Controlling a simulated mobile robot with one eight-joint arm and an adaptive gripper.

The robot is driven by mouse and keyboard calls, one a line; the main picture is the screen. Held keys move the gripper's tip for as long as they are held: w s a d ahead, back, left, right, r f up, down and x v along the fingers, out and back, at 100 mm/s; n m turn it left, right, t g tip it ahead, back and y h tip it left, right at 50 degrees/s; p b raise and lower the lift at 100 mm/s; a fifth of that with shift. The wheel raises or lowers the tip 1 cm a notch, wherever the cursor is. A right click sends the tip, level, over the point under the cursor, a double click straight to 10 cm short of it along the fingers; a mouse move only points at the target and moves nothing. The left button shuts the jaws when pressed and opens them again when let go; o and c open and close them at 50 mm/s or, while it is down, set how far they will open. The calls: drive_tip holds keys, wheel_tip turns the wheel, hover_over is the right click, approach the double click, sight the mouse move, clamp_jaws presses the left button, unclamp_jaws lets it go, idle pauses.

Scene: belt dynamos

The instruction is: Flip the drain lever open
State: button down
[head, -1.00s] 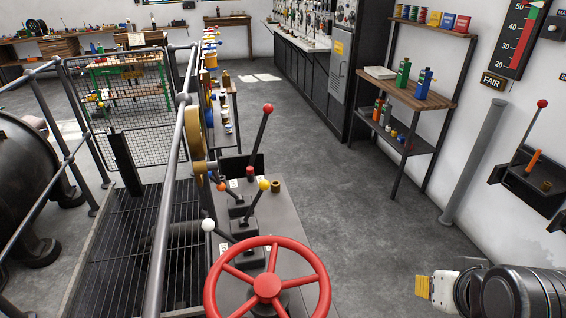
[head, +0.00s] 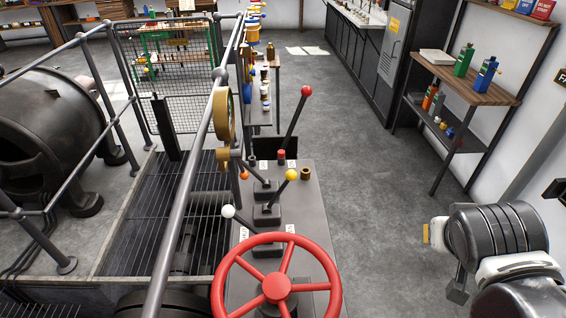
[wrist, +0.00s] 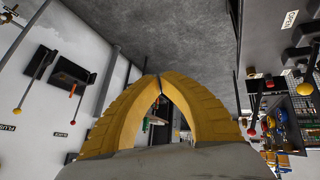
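A grey console (head: 300,225) carries three levers: one with a red ball (head: 306,91), one with a yellow ball (head: 291,174) and one with a white ball (head: 228,211). The labels are too small to read, so I cannot tell which is the drain lever. My gripper (head: 426,233) is at the right, apart from the console, mostly hidden by my arm. In the wrist view its yellow fingers (wrist: 160,84) meet at the tips with nothing between them. That view also shows wall levers, with a yellow ball (wrist: 17,112) and a red ball (wrist: 72,139).
A red handwheel (head: 277,289) stands at the console's front. A railing (head: 187,165) and floor grating (head: 150,235) lie left of it. A shelf with bottles (head: 470,85) stands at the back right. The floor between console and shelf is clear.

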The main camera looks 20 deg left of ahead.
drive_tip(key=w+a+r+n+t+p, duration=0.15)
drive_tip(key=w+a, duration=0.45)
drive_tip(key=a, duration=0.6)
drive_tip(key=n+t+y+p, duration=0.1)
drive_tip(key=n+t+y, duration=0.35)
drive_tip(key=n, duration=0.25)
approach(294, 172)
drive_tip(key=s+a+r, duration=0.1)
drive_tip(key=a+r, duration=0.1)
drive_tip(key=a, duration=0.2)
drive_tip(key=shift+h, duration=0.35)
drive_tip(key=b+x, duration=0.1)
drive_tip(key=x, duration=0.5)
drive_tip(key=b+x, duration=0.1)
drive_tip(key=x, duration=0.2)
drive_tip(key=shift+w+d+b, duration=0.25)
drive_tip(key=shift+w+b, duration=0.05)
drive_tip(key=shift+b, duration=0.05)
drive_tip(key=shift+d+m, duration=0.1)
drive_tip(key=shift+m, duration=0.15)
drive_tip(key=shift+w+d+f+m+g+y, duration=0.15)
drive_tip(key=shift+w+d+f+m, duration=0.1)
drive_tip(key=shift+d, duration=0.2)
drive_tip(key=shift+w+d+f+m+g+y, duration=0.1)
drive_tip(key=shift+w+d+m, duration=0.1)
drive_tip(key=shift+d, duration=0.25)
drive_tip(key=shift+w+d+f+m+g+y, duration=0.15)
drive_tip(key=shift+w+d+f, duration=0.1)
drive_tip(key=shift+d, duration=0.15)
drive_tip(key=shift+r, duration=0.1)
